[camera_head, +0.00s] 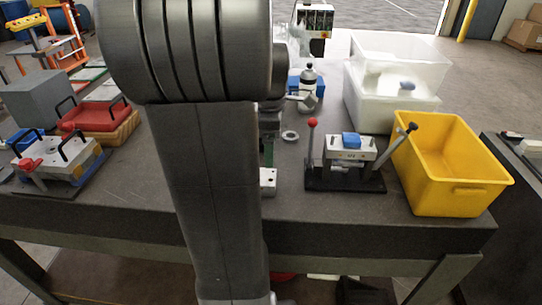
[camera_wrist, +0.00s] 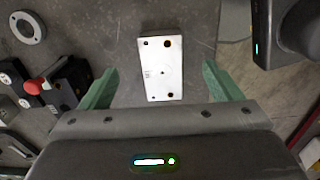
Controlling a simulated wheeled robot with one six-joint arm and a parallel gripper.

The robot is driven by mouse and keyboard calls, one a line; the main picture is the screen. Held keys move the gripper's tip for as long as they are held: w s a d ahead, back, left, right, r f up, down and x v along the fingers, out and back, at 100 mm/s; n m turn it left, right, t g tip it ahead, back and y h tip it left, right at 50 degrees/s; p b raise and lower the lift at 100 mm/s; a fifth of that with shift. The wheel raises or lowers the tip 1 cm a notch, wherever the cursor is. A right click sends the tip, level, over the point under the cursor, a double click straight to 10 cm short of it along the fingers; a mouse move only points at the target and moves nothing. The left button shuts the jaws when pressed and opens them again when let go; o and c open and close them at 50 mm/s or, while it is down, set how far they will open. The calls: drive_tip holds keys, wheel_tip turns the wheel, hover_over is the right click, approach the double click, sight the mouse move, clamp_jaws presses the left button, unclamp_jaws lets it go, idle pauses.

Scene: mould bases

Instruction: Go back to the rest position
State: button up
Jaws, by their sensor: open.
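My gripper (camera_wrist: 161,84) is open in the wrist view, its two green fingers spread wide with nothing between them. A white rectangular plate with several dark holes (camera_wrist: 162,62) lies flat on the grey table below and ahead of the fingers, apart from them. In the head view, my large grey arm covers the middle of the picture. Only a bit of a green finger shows beside it, above the white plate (camera_head: 268,181), which is partly hidden by the arm.
A fixture with a red-knobbed lever and blue-topped block (camera_head: 345,180) stands right of the plate. Further right are a yellow bin (camera_head: 445,200) and white bins (camera_head: 395,55). A metal ring (camera_head: 290,135) lies behind.

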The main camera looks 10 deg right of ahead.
sight(271, 177)
drive_tip(key=shift+r, duration=0.2)
wheel_tip(271, 177, down, 12)
drive_tip(key=shift+f+b, duration=0.2)
drive_tip(key=shift+b, duration=0.15)
wheel_tip(271, 177, up, 2)
drive_tip(key=shift+w, duration=0.1)
drive_tip(key=shift+r, duration=0.55)
drive_tip(key=shift+f, duration=0.1)
